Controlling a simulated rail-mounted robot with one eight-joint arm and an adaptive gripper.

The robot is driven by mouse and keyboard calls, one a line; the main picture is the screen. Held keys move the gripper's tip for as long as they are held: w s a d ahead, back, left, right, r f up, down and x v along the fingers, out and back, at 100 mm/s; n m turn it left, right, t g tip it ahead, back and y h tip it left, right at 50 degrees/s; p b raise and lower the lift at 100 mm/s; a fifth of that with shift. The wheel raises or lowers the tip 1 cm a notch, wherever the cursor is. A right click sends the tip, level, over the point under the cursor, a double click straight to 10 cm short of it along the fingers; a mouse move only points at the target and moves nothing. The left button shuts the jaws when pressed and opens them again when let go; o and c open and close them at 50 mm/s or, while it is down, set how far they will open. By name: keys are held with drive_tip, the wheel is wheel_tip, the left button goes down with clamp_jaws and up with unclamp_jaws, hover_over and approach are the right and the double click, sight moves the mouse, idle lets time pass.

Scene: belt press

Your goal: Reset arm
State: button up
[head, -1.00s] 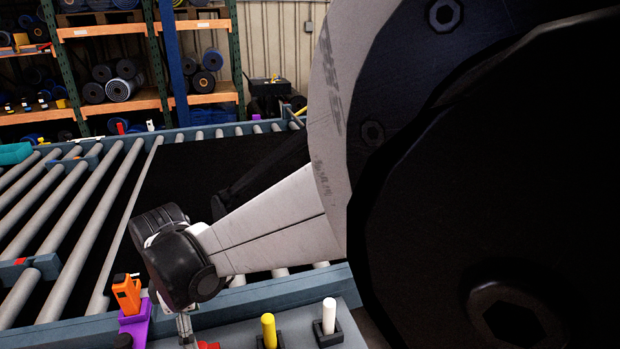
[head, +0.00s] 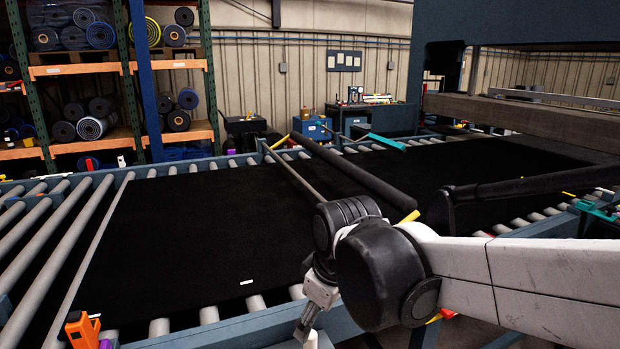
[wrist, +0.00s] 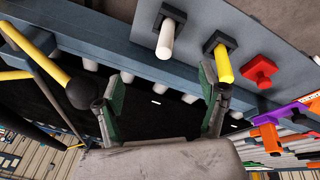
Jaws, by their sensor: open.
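My gripper (head: 309,318) hangs at the lower middle of the head view, below the black wrist joint of my arm. In the wrist view my gripper (wrist: 163,92) has its two green-padded fingers wide apart, with nothing between them. A white peg (wrist: 166,38), a yellow peg (wrist: 224,65) and a red knob-like piece (wrist: 261,71) stand on a grey panel beyond the fingers. An orange and purple tool (wrist: 268,133) lies to their right. The black belt (head: 190,240) lies flat on the rollers in the head view.
The press (head: 540,115) stands over the belt at the right. A long dark bar with yellow ends (head: 355,174) crosses the belt behind my arm. An orange tool (head: 82,330) stands at the lower left. Shelves of rolls (head: 110,70) stand at the back left.

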drive_tip(key=s+d+f+m+t+b, duration=0.1)
drive_tip(key=s+d+f+m+b, duration=0.1)
drive_tip(key=s+d+m, duration=0.3)
drive_tip(key=s+d+f+m+t+h+b, duration=0.1)
drive_tip(key=s+d+m, duration=0.4)
drive_tip(key=d, duration=0.7)
drive_tip(key=shift+s+d+f+m+t+b, duration=0.3)
drive_tip(key=shift+s+d+f+t+b, duration=0.1)
drive_tip(key=shift+s+f+t+b, duration=0.3)
